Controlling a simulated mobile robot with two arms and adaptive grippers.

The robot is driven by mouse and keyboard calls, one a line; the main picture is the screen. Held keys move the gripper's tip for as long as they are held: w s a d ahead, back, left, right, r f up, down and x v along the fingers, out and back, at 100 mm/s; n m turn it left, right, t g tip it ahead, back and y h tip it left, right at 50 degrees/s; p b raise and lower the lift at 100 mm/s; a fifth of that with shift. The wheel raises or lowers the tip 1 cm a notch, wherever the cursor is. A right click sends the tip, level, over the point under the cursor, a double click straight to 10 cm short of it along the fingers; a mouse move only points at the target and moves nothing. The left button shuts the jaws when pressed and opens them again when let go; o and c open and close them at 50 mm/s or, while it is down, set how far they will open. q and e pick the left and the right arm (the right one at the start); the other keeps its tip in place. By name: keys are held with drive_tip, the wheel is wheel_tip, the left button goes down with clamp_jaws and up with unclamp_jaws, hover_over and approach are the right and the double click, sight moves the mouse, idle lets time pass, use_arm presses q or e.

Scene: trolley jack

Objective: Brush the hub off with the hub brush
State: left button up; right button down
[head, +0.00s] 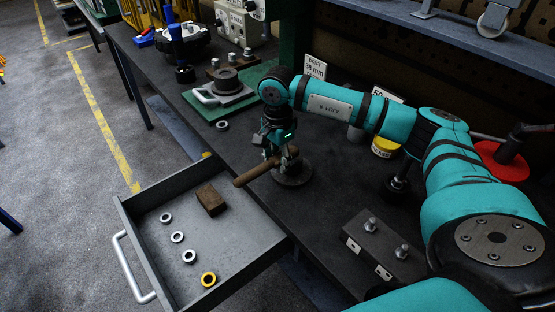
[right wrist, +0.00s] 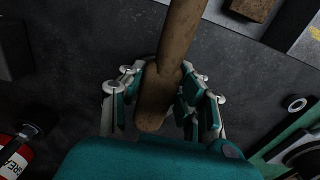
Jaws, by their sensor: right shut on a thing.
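My right gripper (head: 284,150) points down over the dark bench and is shut on a brown wooden-handled tool, which looks like the hub brush (head: 252,174). Its handle sticks out to the left, over the bench edge by the drawer. In the right wrist view the brown wood (right wrist: 178,45) lies between the fingers (right wrist: 160,100); no bristles show clearly. A dark round disc (head: 294,176) sits on the bench just under the gripper, partly hidden; I cannot tell whether the tool touches it. It may be the hub. My left gripper is not in view.
An open grey drawer (head: 155,200) holds a brown block (head: 210,199), several pale rings and a yellow ring (head: 208,279). A green mat (head: 205,108) carries a metal round part (head: 228,82). A dark block with two studs (head: 372,248) stands at the front right.

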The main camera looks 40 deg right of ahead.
drive_tip(key=shift+r+p, duration=1.5)
drive_tip(key=shift+r, duration=1.65)
drive_tip(key=s+a+f+n+b, duration=0.1)
drive_tip(key=s+a+n+b, duration=0.1)
drive_tip(key=s+a+n, duration=1.1)
drive_tip(key=n, duration=0.4)
drive_tip(key=shift+s+a+f, duration=0.15)
drive_tip(key=shift+s+a, duration=0.1)
drive_tip(key=shift+s, duration=0.1)
